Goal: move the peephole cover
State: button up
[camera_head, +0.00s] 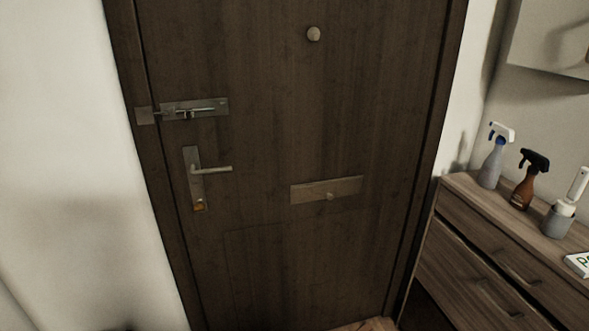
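A dark brown wooden door (270,140) fills the middle of the head view and looks shut. A small round pale metal disc, which looks like the peephole cover (313,34), sits on the door's upper part, right of its middle. Whatever lies behind the disc is hidden. My gripper does not show in this view.
At right stands a dresser (500,240) with two spray bottles (492,160) (530,180) and a grey container (559,219).

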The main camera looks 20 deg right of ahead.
aim_at(314, 34)
jog(key=k, duration=1.35)
jog(key=u, duration=0.3)
jog(key=i, duration=0.95)
jog(key=u, duration=0.75)
jog(key=i, duration=0.55)
jog(key=u, duration=0.15)
